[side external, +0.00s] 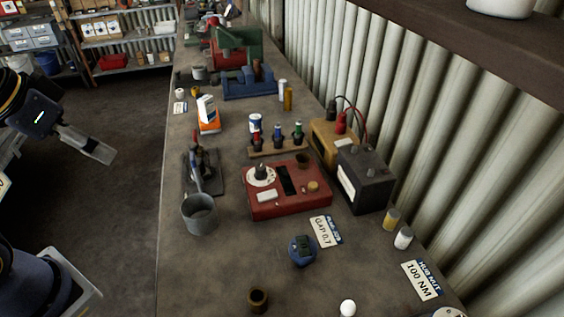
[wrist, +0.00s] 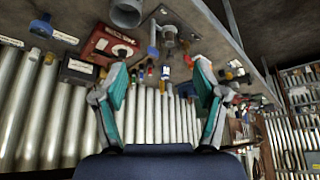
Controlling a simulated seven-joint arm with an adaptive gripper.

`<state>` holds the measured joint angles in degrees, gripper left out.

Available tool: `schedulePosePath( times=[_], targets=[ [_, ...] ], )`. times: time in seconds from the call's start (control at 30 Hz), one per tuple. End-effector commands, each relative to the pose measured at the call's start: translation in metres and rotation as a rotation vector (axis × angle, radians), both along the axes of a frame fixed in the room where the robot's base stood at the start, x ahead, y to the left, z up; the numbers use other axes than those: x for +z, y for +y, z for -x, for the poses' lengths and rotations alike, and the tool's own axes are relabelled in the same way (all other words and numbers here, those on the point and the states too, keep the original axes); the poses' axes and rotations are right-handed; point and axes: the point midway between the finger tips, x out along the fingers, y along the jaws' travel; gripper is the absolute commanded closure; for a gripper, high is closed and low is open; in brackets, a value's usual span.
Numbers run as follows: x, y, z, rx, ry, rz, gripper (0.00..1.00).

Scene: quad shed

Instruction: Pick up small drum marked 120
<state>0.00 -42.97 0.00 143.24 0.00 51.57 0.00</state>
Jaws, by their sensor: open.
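I cannot read a 120 on anything in either view, so I cannot tell which item is the drum. Small upright cylinders stand on the bench in the side view: a yellow-and-white one (side external: 391,219) and a white-topped one (side external: 403,238) at right. A brown open-topped cylinder (side external: 258,299) stands near the front, and a white one (side external: 283,87) and an amber one (side external: 288,99) stand farther back. My gripper (wrist: 160,76) is open in the wrist view, with nothing between its fingers. In the side view my arm is left of the bench, apart from these items.
The bench (side external: 225,275) holds a red box with a dial (side external: 288,192), a dark battery (side external: 365,180), a grey cup (side external: 199,214), a blue knobbed item (side external: 302,250) and a blue vise (side external: 248,83). Corrugated wall (side external: 450,140) runs along the right. The front left of the bench is clear.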

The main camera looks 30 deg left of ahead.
Motion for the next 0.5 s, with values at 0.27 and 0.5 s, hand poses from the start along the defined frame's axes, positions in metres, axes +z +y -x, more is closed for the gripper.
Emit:
schedulePosePath(
  times=[0.27,0.5],
  targets=[
    [0.002,0.0,-0.001,0.015,-0.004,0.007,0.28],
    [0.082,0.003,-0.065,0.06,-0.135,0.023,0.28]
  ],
)
